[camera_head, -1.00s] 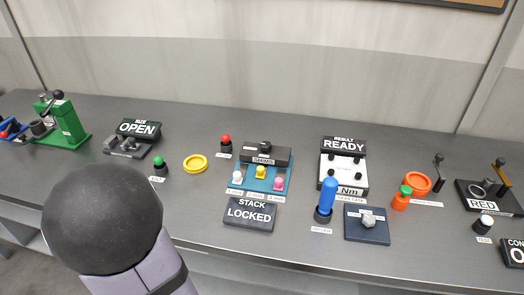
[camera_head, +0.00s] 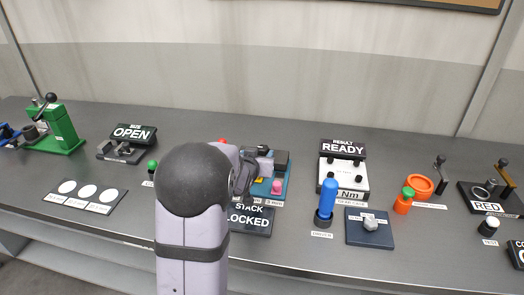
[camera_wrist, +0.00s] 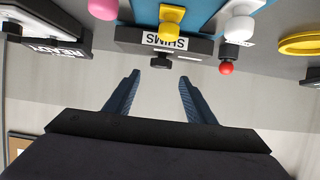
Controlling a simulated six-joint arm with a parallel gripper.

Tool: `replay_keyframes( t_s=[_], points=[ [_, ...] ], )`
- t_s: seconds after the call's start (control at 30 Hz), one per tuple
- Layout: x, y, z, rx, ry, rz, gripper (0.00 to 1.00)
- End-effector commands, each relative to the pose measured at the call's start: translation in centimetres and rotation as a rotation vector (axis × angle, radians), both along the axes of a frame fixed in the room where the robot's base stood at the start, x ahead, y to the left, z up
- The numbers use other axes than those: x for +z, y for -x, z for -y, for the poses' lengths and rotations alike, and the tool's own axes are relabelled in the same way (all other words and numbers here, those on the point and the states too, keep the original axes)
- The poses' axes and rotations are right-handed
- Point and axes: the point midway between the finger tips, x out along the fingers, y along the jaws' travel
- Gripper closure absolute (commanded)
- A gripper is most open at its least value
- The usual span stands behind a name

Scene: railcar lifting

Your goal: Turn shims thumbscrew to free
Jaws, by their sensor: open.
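The shims block, a dark bar labelled SHIMS (camera_wrist: 190,45), shows in the wrist view with a small black thumbscrew (camera_wrist: 161,61) on its face. My gripper (camera_wrist: 159,78) is open, its two blue fingers apart on either side of the thumbscrew's line, with the thumbscrew just beyond the tips and not visibly touched. In the head view my arm covers much of the blue shims base (camera_head: 284,188).
A red-topped post (camera_wrist: 226,67) and a yellow ring (camera_wrist: 300,44) are beside the block. A READY stand (camera_head: 343,148) and blue driver (camera_head: 327,200) stand to the right.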

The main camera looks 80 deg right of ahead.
Motion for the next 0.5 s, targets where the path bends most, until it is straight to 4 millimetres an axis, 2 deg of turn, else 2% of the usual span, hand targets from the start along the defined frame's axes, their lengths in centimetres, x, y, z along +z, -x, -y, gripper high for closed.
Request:
replay_keyframes(
  t_s=[0.17, 0.5],
  points=[
    [-0.3, -0.1, 0.8, 0.001, -0.002, 0.000, 0.50],
    [-1.8, -0.1, 4.2, 0.001, -0.004, -0.001, 0.50]
  ],
)
